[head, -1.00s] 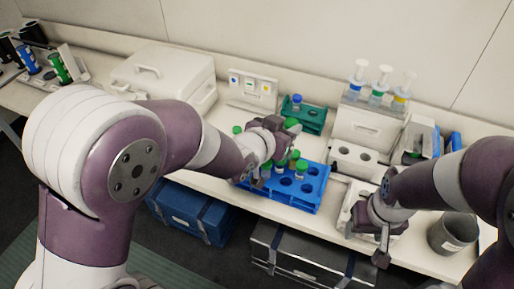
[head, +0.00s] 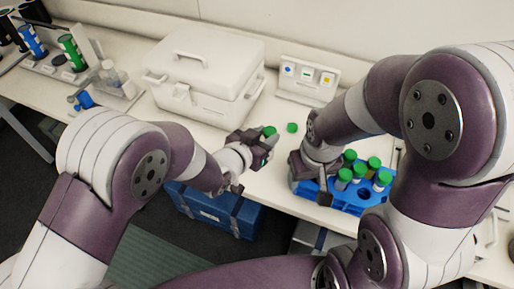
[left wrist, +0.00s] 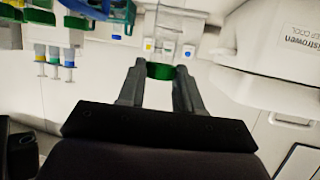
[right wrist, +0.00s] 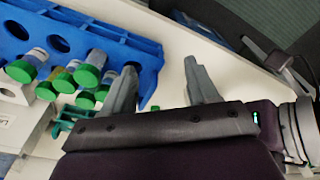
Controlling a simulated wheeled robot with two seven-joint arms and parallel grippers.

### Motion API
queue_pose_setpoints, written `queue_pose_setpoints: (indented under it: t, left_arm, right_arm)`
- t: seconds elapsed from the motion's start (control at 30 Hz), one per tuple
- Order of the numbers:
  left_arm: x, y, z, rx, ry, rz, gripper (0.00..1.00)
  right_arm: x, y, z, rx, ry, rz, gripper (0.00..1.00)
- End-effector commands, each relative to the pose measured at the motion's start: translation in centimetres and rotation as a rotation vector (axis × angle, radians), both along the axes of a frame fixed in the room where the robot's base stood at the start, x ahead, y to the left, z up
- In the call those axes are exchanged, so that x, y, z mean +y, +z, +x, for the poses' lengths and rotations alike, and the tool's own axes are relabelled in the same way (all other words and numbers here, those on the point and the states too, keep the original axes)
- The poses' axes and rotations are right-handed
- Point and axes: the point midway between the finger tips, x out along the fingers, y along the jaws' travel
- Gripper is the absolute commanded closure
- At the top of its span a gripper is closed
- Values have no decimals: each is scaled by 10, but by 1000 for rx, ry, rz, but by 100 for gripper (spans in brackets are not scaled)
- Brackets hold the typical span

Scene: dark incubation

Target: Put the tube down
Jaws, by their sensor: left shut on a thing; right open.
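My left gripper (head: 262,148) is shut on a green-capped tube; the tube's green cap (head: 270,131) shows at the fingers. The cap also shows between the fingertips in the left wrist view (left wrist: 160,71); the tube body is mostly hidden. The gripper is left of the blue rack (head: 345,203), near the white case. My right gripper (right wrist: 162,85) is open and empty beside the rack's end. Several green-capped tubes (right wrist: 88,75) stand in the rack. Part of the rack is hidden by my right arm in the head view.
A small sign stand (head: 308,78) is at the back. Blue chest (head: 215,212) is on the floor below the bench edge.

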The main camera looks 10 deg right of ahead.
Motion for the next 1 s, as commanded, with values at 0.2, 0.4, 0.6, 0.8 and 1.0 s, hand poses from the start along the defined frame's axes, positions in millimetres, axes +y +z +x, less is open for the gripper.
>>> queue_pose_setpoints:
  t: [0.2, 0.4, 0.6, 0.8, 1.0]
  left_arm:
    - [1, -38, 0, 2, 1, 1, 100]
    - [0, -44, 1, -1, 2, -2, 100]
    - [0, -49, 1, -1, 2, -2, 100]
    - [0, -47, 1, -1, 2, -1, 40]
    - [0, -46, 1, -1, 2, -2, 40]
  right_arm:
    - [0, 4, 0, 0, 0, 0, 41]
    - [0, 4, 0, 0, 0, 0, 41]
    - [0, -1, 0, 0, 0, 0, 41]
    - [0, 0, 0, 0, 0, 0, 41]
    - [0, 2, 0, 0, 0, 0, 41]
